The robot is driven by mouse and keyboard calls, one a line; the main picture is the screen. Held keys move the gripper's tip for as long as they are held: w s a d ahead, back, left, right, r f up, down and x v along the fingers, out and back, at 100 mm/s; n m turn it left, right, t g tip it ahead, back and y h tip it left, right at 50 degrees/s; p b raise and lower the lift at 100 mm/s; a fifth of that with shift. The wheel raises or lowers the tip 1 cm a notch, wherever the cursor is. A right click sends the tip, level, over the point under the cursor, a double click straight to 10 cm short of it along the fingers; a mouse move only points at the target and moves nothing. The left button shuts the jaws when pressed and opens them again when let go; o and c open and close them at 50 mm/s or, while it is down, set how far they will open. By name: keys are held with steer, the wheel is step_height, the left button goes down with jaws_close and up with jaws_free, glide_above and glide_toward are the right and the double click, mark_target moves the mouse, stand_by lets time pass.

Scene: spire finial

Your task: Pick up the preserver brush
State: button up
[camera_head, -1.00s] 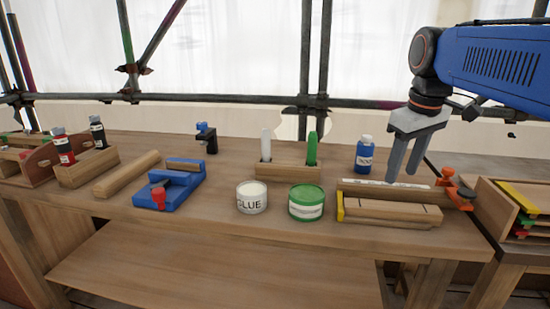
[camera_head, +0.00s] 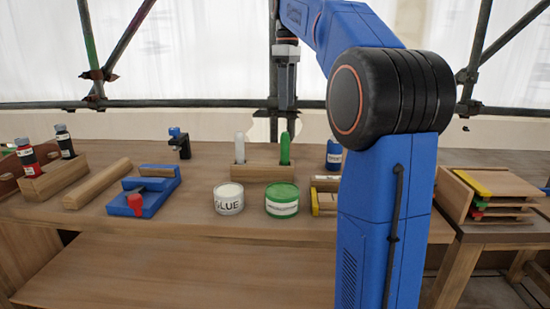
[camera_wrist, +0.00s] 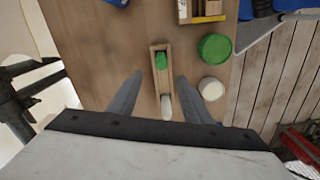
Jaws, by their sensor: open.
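A green-handled brush (camera_head: 285,149) and a white-handled brush (camera_head: 240,148) stand upright in a wooden holder (camera_head: 262,173) on the bench. The green one matches the green tin, so I take it as the preserver brush. My gripper (camera_head: 287,108) points down above and behind the green brush in the head view, open and empty. In the wrist view, the fingers (camera_wrist: 160,78) lie on either side of the holder (camera_wrist: 154,81), with the green brush (camera_wrist: 161,60) and the white brush (camera_wrist: 166,106) near the gap between them. No contact with the brushes is visible.
A white glue tin (camera_head: 229,200) and a green tin (camera_head: 282,202) stand in front of the holder. A blue bottle (camera_head: 333,155) is to its right, partly hidden by my arm. A blue clamp (camera_head: 145,195) lies left. Scaffold poles (camera_head: 273,60) stand behind the bench.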

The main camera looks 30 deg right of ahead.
mark_target(285, 149)
step_height(285, 149, down, 16)
steer(key=shift+s+a+f, duration=0.1)
steer(key=shift+a+f, duration=0.05)
steer(key=shift+f, duration=0.1)
stand_by(0.5)
jaws_close()
